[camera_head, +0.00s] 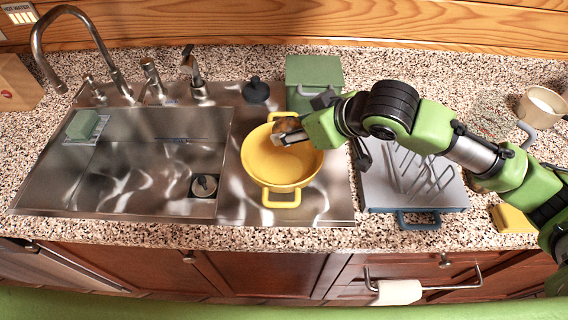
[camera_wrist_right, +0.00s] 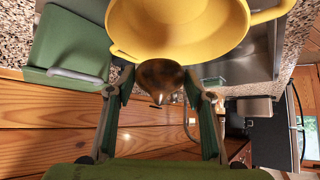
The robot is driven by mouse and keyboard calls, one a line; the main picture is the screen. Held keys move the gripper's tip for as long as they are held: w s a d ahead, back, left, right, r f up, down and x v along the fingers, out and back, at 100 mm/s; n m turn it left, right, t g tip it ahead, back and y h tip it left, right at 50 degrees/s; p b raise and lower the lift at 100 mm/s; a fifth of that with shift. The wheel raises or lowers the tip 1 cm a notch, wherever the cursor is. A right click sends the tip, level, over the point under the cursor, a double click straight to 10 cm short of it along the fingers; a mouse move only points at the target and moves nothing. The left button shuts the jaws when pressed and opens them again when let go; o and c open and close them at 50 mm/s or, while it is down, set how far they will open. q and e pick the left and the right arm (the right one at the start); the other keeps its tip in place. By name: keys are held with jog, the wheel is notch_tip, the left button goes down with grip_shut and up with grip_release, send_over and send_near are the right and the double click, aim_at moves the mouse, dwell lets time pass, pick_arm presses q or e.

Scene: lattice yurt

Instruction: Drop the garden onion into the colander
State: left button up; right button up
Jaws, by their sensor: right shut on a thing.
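The yellow colander (camera_head: 283,164) stands on the steel drainer to the right of the sink, with a handle at front and back. My right gripper (camera_head: 288,132) reaches in from the right over the colander's back part. In the right wrist view my right gripper (camera_wrist_right: 160,90) is shut on the brown garden onion (camera_wrist_right: 160,78), held between its two fingers. In that view the yellow colander (camera_wrist_right: 180,25) lies just beyond the onion. In the head view the onion (camera_head: 287,125) is mostly hidden by the gripper. My left gripper is not in view.
A green box (camera_head: 313,75) stands behind the colander. A dish rack (camera_head: 412,180) lies to its right, under my arm. The sink (camera_head: 150,165) with a tall faucet (camera_head: 85,35) is on the left. A mug (camera_head: 541,106) and a yellow sponge (camera_head: 513,218) are at the right.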

jog(key=o, duration=1.3)
jog(key=shift+c, duration=0.2)
jog(key=shift+d+r, duration=0.1)
jog(key=shift+s+d+r, duration=0.15)
jog(key=shift+r, duration=0.1)
jog(key=v, duration=1.1)
jog(key=shift+s, duration=0.1)
